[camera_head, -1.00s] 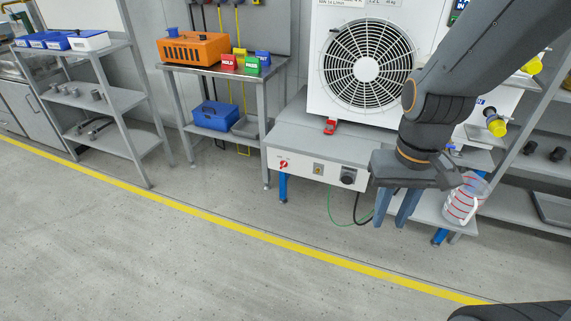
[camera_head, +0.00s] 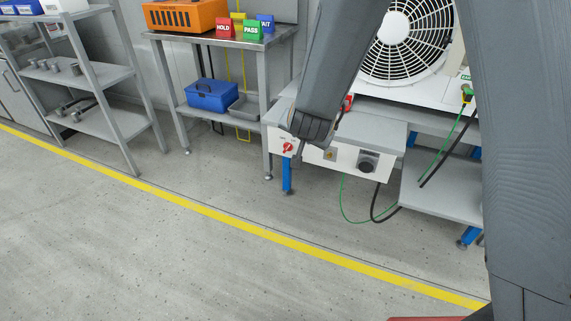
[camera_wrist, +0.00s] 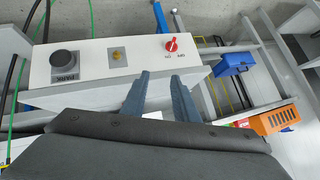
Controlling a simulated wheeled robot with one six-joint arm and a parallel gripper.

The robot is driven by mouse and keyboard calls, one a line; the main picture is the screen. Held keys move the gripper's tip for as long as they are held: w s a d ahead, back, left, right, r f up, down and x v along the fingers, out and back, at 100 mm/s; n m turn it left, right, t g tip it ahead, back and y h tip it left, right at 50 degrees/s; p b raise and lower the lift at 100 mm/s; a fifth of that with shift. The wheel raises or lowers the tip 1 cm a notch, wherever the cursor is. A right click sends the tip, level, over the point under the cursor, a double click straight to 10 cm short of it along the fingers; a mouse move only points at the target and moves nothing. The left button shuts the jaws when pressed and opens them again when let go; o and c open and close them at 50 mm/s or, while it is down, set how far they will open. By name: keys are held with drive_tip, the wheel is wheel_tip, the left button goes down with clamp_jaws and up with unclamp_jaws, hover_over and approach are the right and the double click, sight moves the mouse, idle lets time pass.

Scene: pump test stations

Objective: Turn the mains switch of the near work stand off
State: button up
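The near work stand (camera_head: 378,129) has a white front panel carrying the red rotary mains switch (camera_head: 288,147) at its left end. In the wrist view the switch (camera_wrist: 171,45) is a red knob on the white panel, with small ON and OFF labels beneath it. I cannot tell its setting surely. My gripper (camera_wrist: 158,76) is open and empty, its two blue-grey fingers pointing toward the panel's switch end. The fingertips are apart from the knob. In the head view my arm hides most of the gripper, close to the panel.
A black dial (camera_wrist: 64,64) and a small yellowish control (camera_wrist: 117,54) share the panel. A fan unit (camera_head: 408,45) stands on top. Black and green cables hang below. A side table (camera_head: 220,42) with an orange case (camera_head: 186,15) stands left. The floor in front is clear.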

drive_tip(key=w+a+f+m+t+h+b, duration=0.2)
drive_tip(key=w+a+f+t+b, duration=0.25)
drive_tip(key=w+f+b, duration=0.35)
drive_tip(key=m+t+h+b, duration=0.3)
drive_tip(key=h+b, duration=0.1)
drive_tip(key=b, duration=0.2)
approach(287, 149)
drive_tip(key=shift+h, duration=0.3)
drive_tip(key=shift+a+f+b+x, duration=0.1)
drive_tip(key=shift+b+x, duration=0.45)
drive_tip(key=shift+x, duration=1.55)
drive_tip(key=shift+a+f+b+x, duration=0.15)
drive_tip(key=shift+b+x, duration=0.35)
drive_tip(key=shift+x, duration=1.6)
drive_tip(key=shift+w, duration=0.1)
clamp_jaws()
